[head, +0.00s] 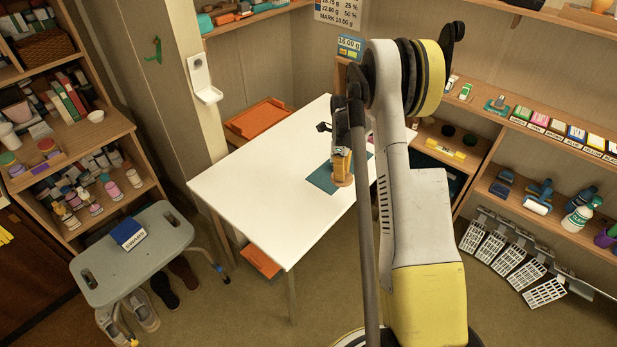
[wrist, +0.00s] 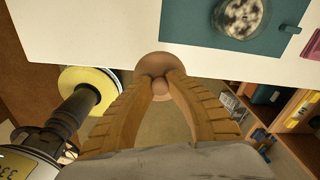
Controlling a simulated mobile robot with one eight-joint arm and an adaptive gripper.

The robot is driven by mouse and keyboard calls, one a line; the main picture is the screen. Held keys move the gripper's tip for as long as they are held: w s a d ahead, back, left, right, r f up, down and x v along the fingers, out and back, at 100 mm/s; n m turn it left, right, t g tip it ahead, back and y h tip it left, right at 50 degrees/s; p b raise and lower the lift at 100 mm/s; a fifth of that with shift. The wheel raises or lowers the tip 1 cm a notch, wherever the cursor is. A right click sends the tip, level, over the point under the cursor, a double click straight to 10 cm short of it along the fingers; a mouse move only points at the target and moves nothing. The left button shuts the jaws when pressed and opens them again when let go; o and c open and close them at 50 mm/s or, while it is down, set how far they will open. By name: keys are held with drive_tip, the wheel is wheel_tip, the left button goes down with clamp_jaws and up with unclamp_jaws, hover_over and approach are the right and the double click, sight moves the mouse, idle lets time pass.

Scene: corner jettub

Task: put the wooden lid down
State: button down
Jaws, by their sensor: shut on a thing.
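My gripper (head: 342,168) is shut on the wooden lid. In the wrist view the two tan fingers (wrist: 158,80) close on the knob of the round brown lid (wrist: 157,59). In that view the lid overlaps the edge of the white table (wrist: 110,35), with floor showing below it. The teal mat (wrist: 190,28) lies on the table, and an open round jar (wrist: 241,16) with pale contents stands on it. In the head view the gripper appears in front of the mat (head: 321,180). The jar is hidden there.
The white table (head: 262,190) is bare left of the mat. A grey stool (head: 150,250) with a blue box (head: 128,234) stands at the left. Shelves with goods line the left and right. An orange tray (head: 258,118) sits behind the table.

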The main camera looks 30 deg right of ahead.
drive_tip(key=b, duration=0.3)
hover_over(310, 201)
wheel_tip(310, 201, down, 7)
drive_tip(key=shift+r, duration=0.1)
drive_tip(key=shift+a+f+b, duration=0.1)
drive_tip(key=shift+f+b, duration=0.55)
drive_tip(key=shift+f, duration=1.3)
drive_tip(key=shift+f, duration=0.15)
drive_tip(key=c, duration=1.5)
unclamp_jaws()
drive_tip(key=shift+o, duration=0.2)
